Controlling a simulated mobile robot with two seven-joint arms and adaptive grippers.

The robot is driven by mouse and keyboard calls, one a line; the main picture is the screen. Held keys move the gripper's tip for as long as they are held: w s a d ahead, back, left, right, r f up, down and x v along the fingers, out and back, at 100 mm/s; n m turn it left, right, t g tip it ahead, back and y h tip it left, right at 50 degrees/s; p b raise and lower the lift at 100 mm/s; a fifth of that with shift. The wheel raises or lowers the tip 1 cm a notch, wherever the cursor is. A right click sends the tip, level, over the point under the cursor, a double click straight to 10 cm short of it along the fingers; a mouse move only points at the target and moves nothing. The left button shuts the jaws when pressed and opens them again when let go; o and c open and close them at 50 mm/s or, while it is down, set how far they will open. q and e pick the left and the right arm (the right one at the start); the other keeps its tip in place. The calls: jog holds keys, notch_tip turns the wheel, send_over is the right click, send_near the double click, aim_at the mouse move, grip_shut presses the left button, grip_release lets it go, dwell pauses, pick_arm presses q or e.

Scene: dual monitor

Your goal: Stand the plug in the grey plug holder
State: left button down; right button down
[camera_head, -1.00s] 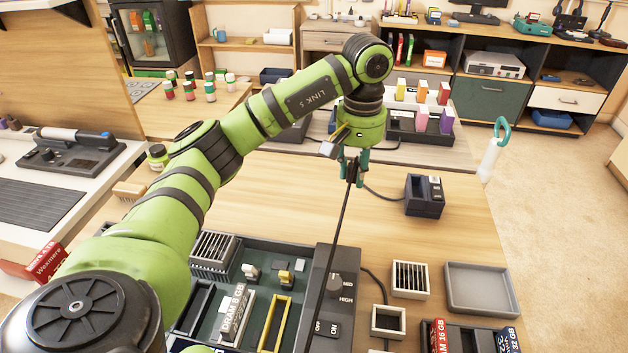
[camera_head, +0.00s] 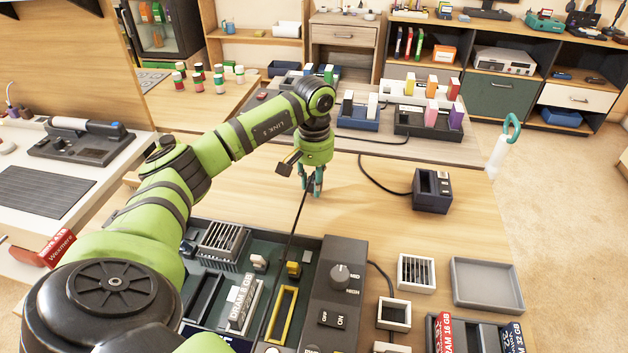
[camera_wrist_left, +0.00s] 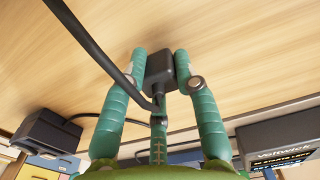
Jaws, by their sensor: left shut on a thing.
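The plug is a dark block (camera_wrist_left: 160,68) between the two teal fingers of my left gripper (camera_wrist_left: 160,62) in the left wrist view, with a black cable attached. In the head view my left gripper (camera_head: 313,192) points down over the wooden bench. The plug is mostly hidden there by the fingers, and its cable (camera_head: 297,222) runs toward the green board area. A small light-grey open square holder (camera_head: 394,301) stands to the lower right, probably the plug holder; the gripper is well away from it. My right gripper is not in view.
A slotted grey holder (camera_head: 416,285) and a shallow grey tray (camera_head: 487,283) stand at the right. A dark switch box (camera_head: 338,300) lies between them and the board. A navy device (camera_head: 432,190) with a cable is farther back. The bench around the gripper is clear.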

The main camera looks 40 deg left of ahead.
pick_arm(q)
jog(key=shift+f, duration=0.2)
jog(key=c, duration=1)
grip_release()
jog(key=shift+o, duration=0.2)
jog(key=shift+r, duration=0.15)
